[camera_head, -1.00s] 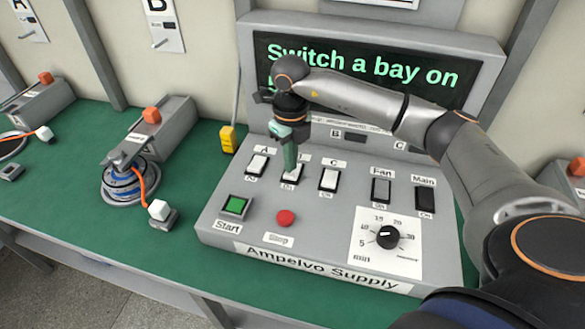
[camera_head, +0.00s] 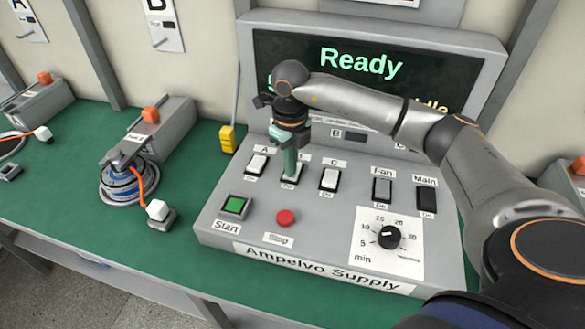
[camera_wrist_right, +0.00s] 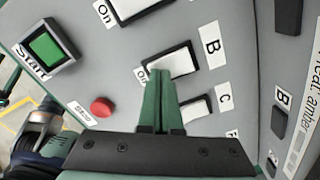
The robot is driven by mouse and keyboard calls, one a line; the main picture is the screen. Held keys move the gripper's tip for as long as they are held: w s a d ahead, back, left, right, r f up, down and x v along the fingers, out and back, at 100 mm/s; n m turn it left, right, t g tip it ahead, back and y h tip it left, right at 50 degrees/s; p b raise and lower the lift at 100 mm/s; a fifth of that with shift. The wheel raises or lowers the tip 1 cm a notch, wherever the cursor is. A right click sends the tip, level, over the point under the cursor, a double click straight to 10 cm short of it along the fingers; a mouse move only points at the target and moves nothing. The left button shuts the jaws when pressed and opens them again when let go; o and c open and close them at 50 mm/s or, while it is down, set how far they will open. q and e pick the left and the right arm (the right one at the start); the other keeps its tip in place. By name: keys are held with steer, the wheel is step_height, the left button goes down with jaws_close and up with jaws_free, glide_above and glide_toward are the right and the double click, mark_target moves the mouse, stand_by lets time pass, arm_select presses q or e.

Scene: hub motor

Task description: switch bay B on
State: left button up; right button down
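The bay B switch (camera_head: 288,184) is the middle of three white rockers on the grey Ampelvo Supply panel (camera_head: 325,225); my gripper hides most of it in the head view. In the right wrist view the B rocker (camera_wrist_right: 180,60) shows beside its label. My right gripper (camera_head: 290,176) points down with its green fingers at this switch. In the right wrist view the fingers (camera_wrist_right: 164,80) are pressed together, with nothing between them, and the tips overlap the rocker's edge. The display (camera_head: 370,62) reads "Ready", with "Idle" partly hidden behind my arm. My left gripper is not in view.
Rocker A (camera_head: 257,163) and rocker C (camera_head: 329,179) flank B closely. Green Start (camera_head: 235,206), red Stop (camera_head: 285,218), a timer dial (camera_head: 388,237), Fan (camera_head: 382,189) and Main (camera_head: 426,198) switches share the panel. A hub motor (camera_head: 128,187) stands to the left.

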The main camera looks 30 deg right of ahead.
step_height(320, 180, up, 7)
steer(key=p, duration=0.5)
stand_by(0.4)
stand_by(0.4)
